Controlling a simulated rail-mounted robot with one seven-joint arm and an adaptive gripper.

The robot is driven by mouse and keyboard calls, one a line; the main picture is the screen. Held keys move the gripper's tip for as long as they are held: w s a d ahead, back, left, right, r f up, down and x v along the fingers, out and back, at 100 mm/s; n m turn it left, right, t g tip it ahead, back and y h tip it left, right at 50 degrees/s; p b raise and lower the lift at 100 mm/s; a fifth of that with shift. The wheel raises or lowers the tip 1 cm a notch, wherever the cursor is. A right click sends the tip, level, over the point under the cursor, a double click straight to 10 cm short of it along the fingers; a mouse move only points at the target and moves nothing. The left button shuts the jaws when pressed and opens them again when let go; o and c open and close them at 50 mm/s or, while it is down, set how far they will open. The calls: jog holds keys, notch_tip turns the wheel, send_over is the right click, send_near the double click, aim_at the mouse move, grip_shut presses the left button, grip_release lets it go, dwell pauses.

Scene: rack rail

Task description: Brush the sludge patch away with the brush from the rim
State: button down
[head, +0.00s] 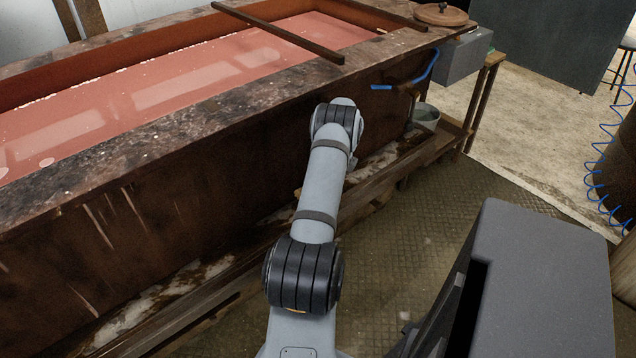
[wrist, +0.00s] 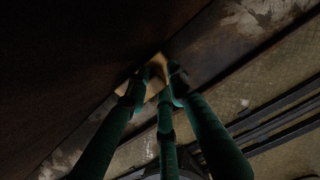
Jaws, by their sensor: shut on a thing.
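My gripper (wrist: 156,84) shows in the wrist view as dark green fingers, shut on a tan, wooden-looking piece that I take for the brush (wrist: 155,68). Only part of it shows between the fingertips; its bristles cannot be made out. It is close to the dark tank wall and the ledge at its foot. In the head view my arm reaches down in front of the tank, and the gripper is mostly hidden behind it. The tank rim (head: 215,112) is brown and stained. Pale, dirty smears (head: 150,305) lie along the ledge; I cannot tell which is the sludge patch.
The long tank holds reddish liquid (head: 190,85), with a bar (head: 280,33) across it. A bucket (head: 425,116) stands on the ledge's right end, below a grey box (head: 462,58). A blue hose (head: 420,75) hangs nearby.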

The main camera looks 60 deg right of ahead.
jog(key=shift+s+a+f, duration=0.15)
jog(key=shift+a+f, duration=0.05)
jog(key=shift+w+a, duration=0.35)
jog(key=shift+a, duration=0.4)
jog(key=shift+w+a, duration=0.35)
jog(key=shift+a, duration=0.4)
jog(key=shift+w+a, duration=0.35)
jog(key=shift+a, duration=0.4)
jog(key=shift+w+a+f+b, duration=0.1)
jog(key=shift+w+a+b, duration=0.25)
jog(key=shift+a, duration=0.5)
jog(key=shift+w+a+f+b, duration=0.1)
jog(key=shift+w+a+b, duration=0.2)
jog(key=shift+a, duration=0.6)
jog(key=shift+w+a+b, duration=0.25)
jog(key=shift+w+a, duration=0.1)
jog(key=shift+a, duration=0.5)
jog(key=shift+w+a+b, duration=0.3)
jog(key=shift+a+b, duration=0.05)
jog(key=shift+a, duration=0.4)
jog(key=shift+w+a+b, duration=0.3)
jog(key=shift+a+b, duration=0.05)
jog(key=shift+a, duration=0.35)
jog(key=shift+w+a+r+b, duration=0.1)
jog(key=shift+w+a+b, duration=0.1)
jog(key=shift+a, duration=0.25)
jog(key=shift+w+a+r+b, duration=0.1)
jog(key=shift+w+a, duration=0.05)
jog(key=shift+a, duration=0.25)
jog(key=shift+r, duration=0.1)
